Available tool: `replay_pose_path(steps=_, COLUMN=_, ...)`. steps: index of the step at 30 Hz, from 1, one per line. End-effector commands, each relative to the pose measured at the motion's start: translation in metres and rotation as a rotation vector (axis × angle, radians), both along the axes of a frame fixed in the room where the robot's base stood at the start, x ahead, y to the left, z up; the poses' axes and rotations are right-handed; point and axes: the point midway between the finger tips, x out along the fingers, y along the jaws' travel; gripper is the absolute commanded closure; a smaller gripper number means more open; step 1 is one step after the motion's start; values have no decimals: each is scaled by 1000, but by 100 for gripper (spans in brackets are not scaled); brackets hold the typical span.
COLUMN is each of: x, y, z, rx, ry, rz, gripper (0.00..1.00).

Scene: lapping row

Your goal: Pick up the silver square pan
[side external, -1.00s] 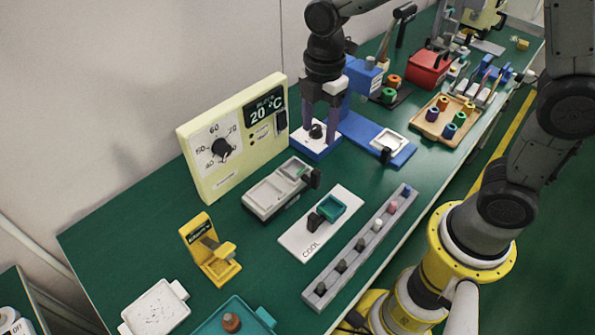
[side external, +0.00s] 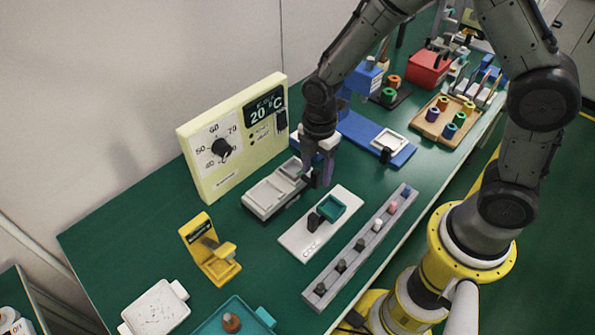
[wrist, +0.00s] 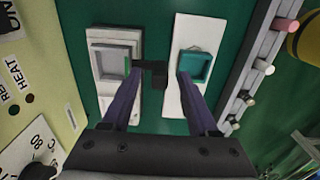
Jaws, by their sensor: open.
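The silver square pan (side external: 292,169) sits at the far end of a pale grey block (side external: 262,198), its black handle pointing right. In the wrist view, the pan (wrist: 112,60) is left of centre, and its black handle (wrist: 155,74) lies between my fingertips. My gripper (side external: 317,178) points down at the handle in the side view. It is open, its purple fingers apart on either side of the handle (wrist: 160,76). Whether a finger touches the handle cannot be told.
A white COOL plate (side external: 293,243) with a teal square pan (side external: 333,207) lies close by. A cream dial panel (side external: 240,130) stands behind the block. A grey peg strip (side external: 350,258) runs in front. Another pale square pan (side external: 390,141) rests on a blue base (side external: 360,128).

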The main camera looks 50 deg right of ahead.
Motion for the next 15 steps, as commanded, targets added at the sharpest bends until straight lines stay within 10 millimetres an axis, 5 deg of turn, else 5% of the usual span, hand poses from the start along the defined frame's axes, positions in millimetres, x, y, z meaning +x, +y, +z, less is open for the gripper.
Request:
replay_pose_path(steps=12, x=0, y=0, z=-17, rx=0, ry=-1, rz=0, gripper=40)
replay_pose_path(steps=15, x=0, y=0, z=-17, rx=0, ry=-1, rz=0, gripper=58)
